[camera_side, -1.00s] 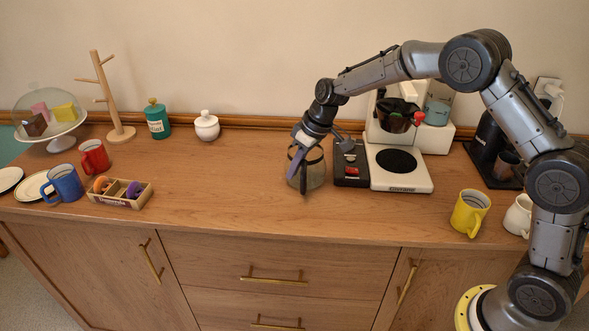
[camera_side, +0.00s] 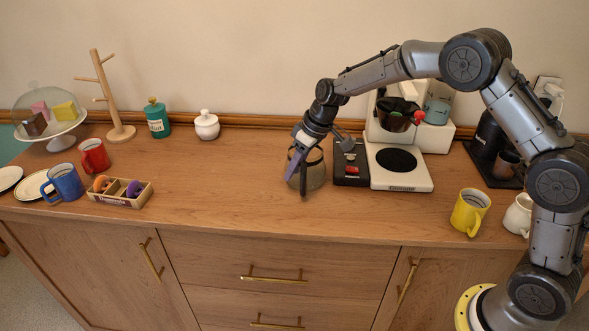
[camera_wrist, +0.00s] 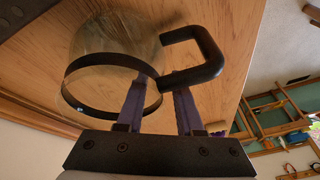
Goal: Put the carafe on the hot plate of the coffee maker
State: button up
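The glass carafe (camera_side: 315,178) stands on the counter left of the coffee maker, its black handle facing the front; it also shows in the wrist view (camera_wrist: 112,45). The coffee maker (camera_side: 412,178) is white, with a round black hot plate (camera_side: 397,160) that is bare. My gripper (camera_side: 297,167) is at the carafe, pointing down. I cannot tell whether either finger touches the handle.
The filter basket (camera_side: 396,118) hangs above the plate. A yellow mug (camera_side: 469,212) and white jug (camera_side: 518,215) stand at the right. The counter left of the carafe is clear up to the wooden tray (camera_side: 120,193).

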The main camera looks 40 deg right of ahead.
aim_at(312, 170)
jog(key=v, duration=1.2)
jog(key=s+r+m+t+h, duration=0.1)
jog(key=s+r, duration=0.2)
jog(key=s, duration=0.9)
jog(key=s+d+r+m, duration=0.1)
jog(key=s+r, duration=0.3)
jog(key=s, duration=0.8)
jog(key=shift+t+h, duration=0.4)
jog(key=shift+o, duration=0.6)
jog(key=s+d+f+m, duration=0.1)
jog(key=s+f, duration=0.2)
jog(key=s, duration=0.6)
jog(key=shift+s+d+f+m+t+h, duration=0.2)
jog(key=shift+f+m+t+h, duration=0.1)
jog(key=shift+h, duration=0.1)
jog(key=shift+o, duration=0.8)
jog(key=shift+s+f, duration=0.15)
jog(key=shift+s, duration=0.1)
